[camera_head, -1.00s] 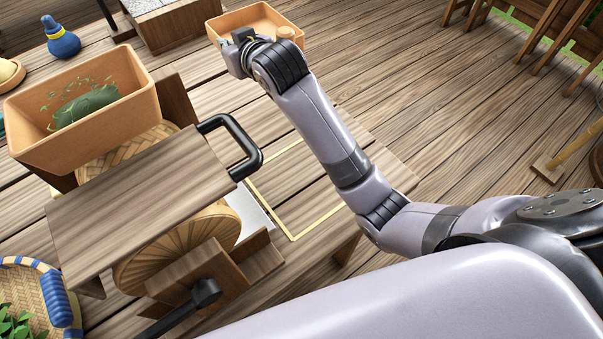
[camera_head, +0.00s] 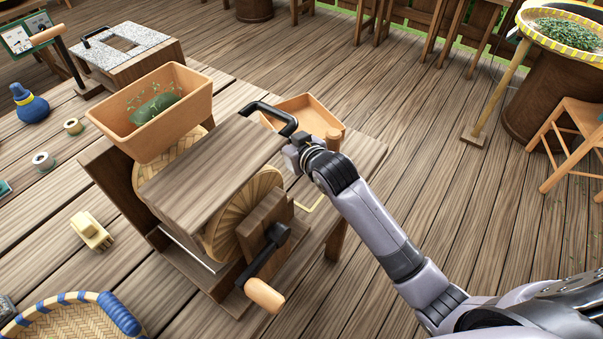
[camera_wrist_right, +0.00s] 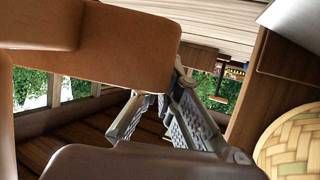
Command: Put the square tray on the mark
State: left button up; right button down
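The square tray (camera_head: 302,110) is orange-brown with low walls and a round knob at its near right corner. In the head view it is behind the wooden machine's black handle, over the table's right part. My right gripper (camera_head: 300,150) is at its near side and appears shut on it; the exact contact is hidden. In the right wrist view the tray wall (camera_wrist_right: 120,50) is close in front of the metal fingers (camera_wrist_right: 165,105). The mark is a thin yellow outline (camera_head: 316,204), mostly hidden behind the machine and arm. My left gripper is out of view.
The wooden machine (camera_head: 215,165) with its crank (camera_head: 265,295) stands close left of my right gripper. An orange bin (camera_head: 155,115) with leaves sits on it. A stone-topped box (camera_head: 125,48) is at the back left. The table's right corner (camera_head: 370,150) is bare.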

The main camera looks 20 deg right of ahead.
notch_tip(320, 180, down, 5)
jog(key=shift+w+d+r, duration=0.1)
jog(key=shift+d+r, duration=0.05)
jog(key=shift+r, duration=0.05)
notch_tip(320, 180, down, 3)
jog(key=shift+f, duration=0.55)
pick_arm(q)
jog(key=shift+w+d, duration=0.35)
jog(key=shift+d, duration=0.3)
pick_arm(e)
jog(key=shift+f, duration=0.2)
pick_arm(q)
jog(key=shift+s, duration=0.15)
pick_arm(e)
jog(key=c, duration=1.8)
grip_release()
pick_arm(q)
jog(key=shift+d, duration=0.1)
